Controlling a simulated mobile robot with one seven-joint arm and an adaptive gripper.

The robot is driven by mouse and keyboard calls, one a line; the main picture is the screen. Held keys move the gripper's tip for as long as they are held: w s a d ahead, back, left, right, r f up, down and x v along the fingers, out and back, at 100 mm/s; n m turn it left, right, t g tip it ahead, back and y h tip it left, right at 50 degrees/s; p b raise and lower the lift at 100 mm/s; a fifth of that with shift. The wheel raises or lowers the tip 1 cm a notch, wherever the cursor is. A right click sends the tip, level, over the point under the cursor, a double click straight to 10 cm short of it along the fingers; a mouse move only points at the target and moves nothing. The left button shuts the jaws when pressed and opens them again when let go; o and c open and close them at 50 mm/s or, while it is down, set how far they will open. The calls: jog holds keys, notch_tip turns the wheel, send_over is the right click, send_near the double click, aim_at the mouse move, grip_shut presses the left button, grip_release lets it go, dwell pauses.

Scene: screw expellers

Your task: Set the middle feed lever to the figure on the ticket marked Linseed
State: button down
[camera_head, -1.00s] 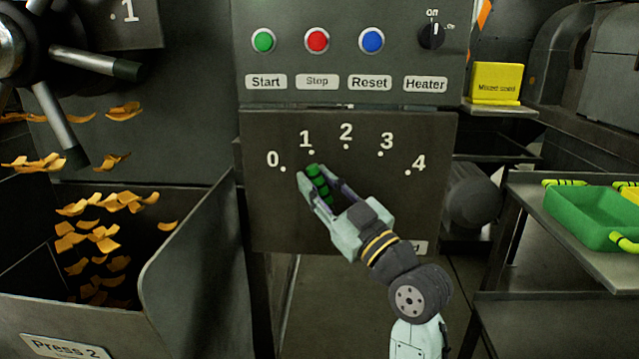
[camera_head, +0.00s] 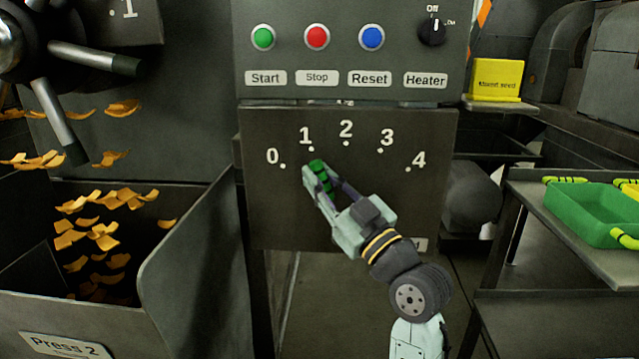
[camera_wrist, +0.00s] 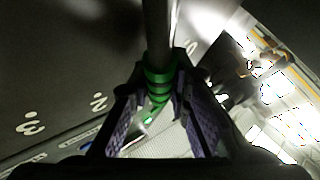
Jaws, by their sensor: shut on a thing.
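The feed lever's green ribbed grip (camera_head: 319,175) stands in front of a dark dial plate (camera_head: 275,215) numbered 0 to 4. Its upper end is just below and slightly right of the dot for 1. My gripper (camera_head: 317,180) comes from the lower right and is shut on this grip. In the wrist view, the green grip (camera_wrist: 158,85) sits between my two finger pads, with a dark rod running up from it. My arm covers most of the plate's lower label. No ticket reading Linseed is legible in these views.
A panel with Start, Stop, Reset and Heater controls (camera_head: 432,32) sits above the dial. A yellow card (camera_head: 497,80), apparently reading Mixed seed, stands at right. A green tray (camera_head: 585,215) is on the right-hand bench. A bin marked Press 2 (camera_head: 190,270) stands left.

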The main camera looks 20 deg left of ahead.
jog(key=d+m+t+b, duration=0.1)
jog(key=m, duration=0.1)
jog(key=w+d+m+t+b, duration=0.1)
jog(key=d+m+t, duration=0.1)
jog(key=shift+r+t+b, duration=0.1)
jog(key=shift+t+b, duration=0.2)
jog(key=shift+b, duration=0.1)
jog(key=shift+d+r+m+t, duration=0.25)
jog(key=shift+d+m+t, duration=0.2)
jog(key=shift+m, duration=0.35)
jog(key=c, duration=1.8)
grip_release()
jog(key=v, duration=1.2)
